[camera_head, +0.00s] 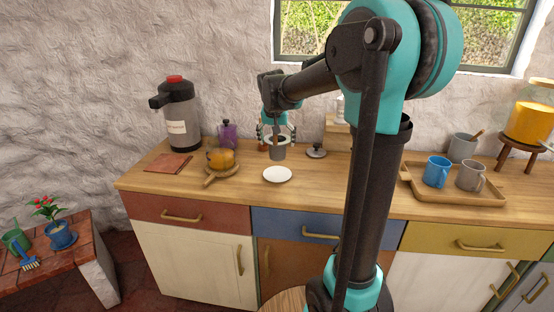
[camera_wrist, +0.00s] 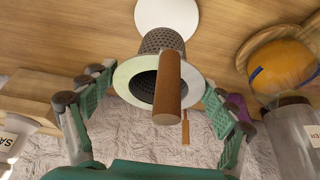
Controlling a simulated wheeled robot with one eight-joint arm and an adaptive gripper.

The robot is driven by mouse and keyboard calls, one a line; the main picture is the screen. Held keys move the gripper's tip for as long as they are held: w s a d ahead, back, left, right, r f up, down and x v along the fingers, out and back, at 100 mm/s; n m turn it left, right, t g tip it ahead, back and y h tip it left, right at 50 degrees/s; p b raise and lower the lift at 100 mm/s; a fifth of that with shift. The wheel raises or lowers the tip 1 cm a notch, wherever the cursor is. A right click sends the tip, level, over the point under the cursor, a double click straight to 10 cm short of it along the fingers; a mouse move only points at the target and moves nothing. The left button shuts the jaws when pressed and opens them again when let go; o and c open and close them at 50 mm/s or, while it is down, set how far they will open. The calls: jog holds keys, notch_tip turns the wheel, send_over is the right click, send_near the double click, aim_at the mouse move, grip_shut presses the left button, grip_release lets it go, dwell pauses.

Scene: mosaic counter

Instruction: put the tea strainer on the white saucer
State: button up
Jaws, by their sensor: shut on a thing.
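The tea strainer (camera_wrist: 163,42) has a grey perforated basket, a pale flat rim and a wooden handle pointing at the wrist camera. In the head view the strainer (camera_head: 278,153) is a small grey cylinder just behind the white saucer (camera_head: 277,174). My gripper (camera_head: 277,138) is above it, shut on it, fingers at either side of the rim. Both fingers of my gripper (camera_wrist: 158,103) show in the wrist view. The saucer (camera_wrist: 167,13) is empty on the counter, partly cut off there. I cannot tell whether the strainer's bottom touches the counter.
A purple pot (camera_head: 228,134) and a large dispenser (camera_head: 179,115) stand behind. A dark round object (camera_head: 316,151) lies right of the strainer. A tray (camera_head: 455,193) with mugs is farther right.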

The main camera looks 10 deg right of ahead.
aim_at(277, 158)
jog(key=shift+f, duration=3.7)
jog(key=o, duration=1.1)
jog(key=shift+f, duration=0.1)
jog(key=v, duration=1.2)
jog(key=shift+s, duration=0.1)
jog(key=shift+n+y, duration=0.3)
jog(key=shift+n, duration=0.5)
jog(key=s+d+f, duration=0.1)
jog(key=s+f, duration=0.2)
jog(key=s, duration=0.1)
jog(key=s+d+f, duration=0.1)
jog(key=s+f, duration=0.2)
jog(key=f, duration=0.1)
jog(key=s+d+f, duration=0.2)
jog(key=s+f, duration=0.2)
jog(key=shift+s+d, duration=0.1)
jog(key=shift+s, duration=0.2)
jog(key=s+f, duration=0.3)
jog(key=s, duration=0.1)
jog(key=s+d+f+n, duration=0.1)
jog(key=s+f, duration=0.3)
jog(key=s, duration=0.1)
jog(key=s+f+n, duration=0.1)
jog(key=s+f, duration=0.2)
jog(key=s, duration=0.1)
jog(key=shift+s+d+f+y, duration=0.2)
jog(key=shift+s+f+y, duration=0.15)
jog(key=shift+s+y, duration=0.05)
